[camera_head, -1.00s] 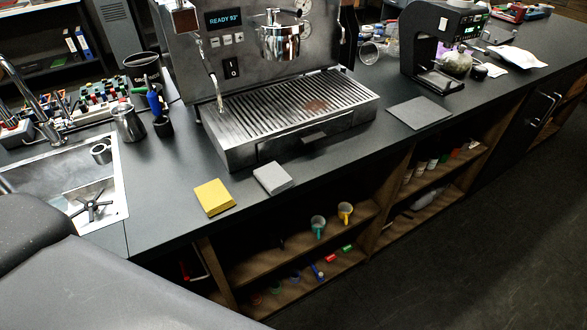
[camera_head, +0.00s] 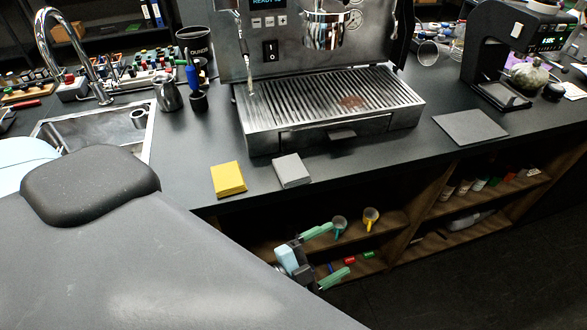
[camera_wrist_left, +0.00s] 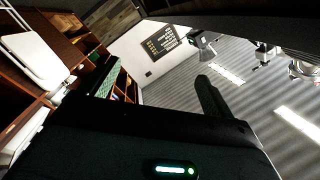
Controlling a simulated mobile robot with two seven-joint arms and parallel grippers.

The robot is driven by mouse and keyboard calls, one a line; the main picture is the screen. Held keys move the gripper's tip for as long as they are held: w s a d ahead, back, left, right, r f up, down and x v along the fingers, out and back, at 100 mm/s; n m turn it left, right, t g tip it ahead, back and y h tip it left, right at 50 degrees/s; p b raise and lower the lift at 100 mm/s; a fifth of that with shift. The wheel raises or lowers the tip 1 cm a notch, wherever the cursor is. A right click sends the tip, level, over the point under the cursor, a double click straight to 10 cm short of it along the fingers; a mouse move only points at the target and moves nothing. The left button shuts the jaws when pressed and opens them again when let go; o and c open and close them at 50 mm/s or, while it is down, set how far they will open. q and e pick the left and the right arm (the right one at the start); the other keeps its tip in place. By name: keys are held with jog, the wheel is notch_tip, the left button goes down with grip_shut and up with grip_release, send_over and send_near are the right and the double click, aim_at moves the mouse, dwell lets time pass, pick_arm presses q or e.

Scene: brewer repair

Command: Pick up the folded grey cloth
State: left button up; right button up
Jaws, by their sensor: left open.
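The folded grey cloth (camera_head: 291,171) lies flat on the dark counter near its front edge, in front of the espresso machine. A folded yellow cloth (camera_head: 228,179) lies just left of it. My left gripper (camera_head: 326,255) has green fingers spread apart, with nothing between them. It is in front of the counter's open shelves, below and a little right of the grey cloth in the picture. In the left wrist view its fingers (camera_wrist_left: 160,90) are also apart, and the cloth does not show there. My right gripper is not in view.
The espresso machine's drip tray (camera_head: 330,108) stands close behind the cloths. A flat grey mat (camera_head: 470,127) lies to the right, before a grinder (camera_head: 500,55). A sink (camera_head: 95,128) is at the left. Shelves below hold cups (camera_head: 371,217). Counter right of the cloth is clear.

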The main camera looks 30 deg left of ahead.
pick_arm(q)
jog(key=w+d+r+m+g+h, duration=0.1)
jog(key=w+d+r+m+h, duration=0.3)
jog(key=r+m+h, duration=0.5)
notch_tip(320, 180, up, 8)
jog(key=n+g+y+b, duration=0.2)
jog(key=n+g+y, duration=1.4)
jog(key=n, duration=1.8)
send_over(292, 167)
jog(key=shift+s+a+f+t+y, duration=0.2)
jog(key=shift+s+a+t+y, duration=0.15)
jog(key=shift+t+y, duration=0.3)
jog(key=shift+f, duration=1.35)
jog(key=f, duration=0.4)
jog(key=shift+w+d+f, duration=0.1)
jog(key=shift+w+d, duration=0.2)
jog(key=shift+d, duration=0.05)
jog(key=shift+f, duration=0.5)
jog(key=c, duration=1.1)
jog(key=shift+o, duration=0.2)
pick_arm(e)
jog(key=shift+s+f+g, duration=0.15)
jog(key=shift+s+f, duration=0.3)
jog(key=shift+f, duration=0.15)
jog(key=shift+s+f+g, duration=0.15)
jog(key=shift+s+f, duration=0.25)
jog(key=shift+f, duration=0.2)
